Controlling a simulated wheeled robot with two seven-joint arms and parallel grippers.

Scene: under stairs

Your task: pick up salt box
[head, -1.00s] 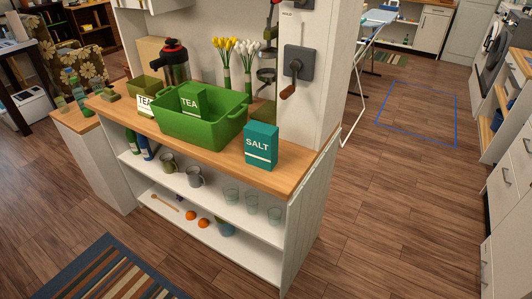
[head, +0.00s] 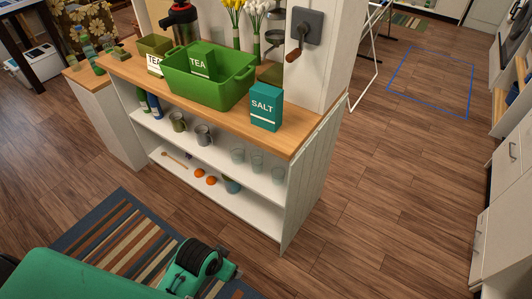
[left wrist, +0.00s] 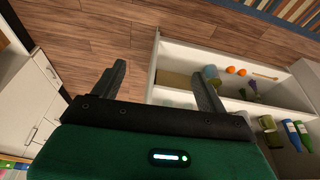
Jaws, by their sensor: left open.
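The salt box (head: 266,107) is a teal box with white lettering. It stands upright on the wooden counter top (head: 222,110), near its right end and to the right of a green basket (head: 205,88). My left arm shows at the bottom left of the head view, low and well short of the counter; its fingers cannot be made out there. In the left wrist view my left gripper (left wrist: 159,72) is open with nothing between its fingers. The salt box cannot be made out in that view. My right gripper is in neither view.
The basket holds a green tea box (head: 201,59). Shelves below the counter hold mugs (head: 203,135), glasses (head: 256,161) and oranges (head: 199,173). A striped rug (head: 125,230) lies in front; open floor is at right.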

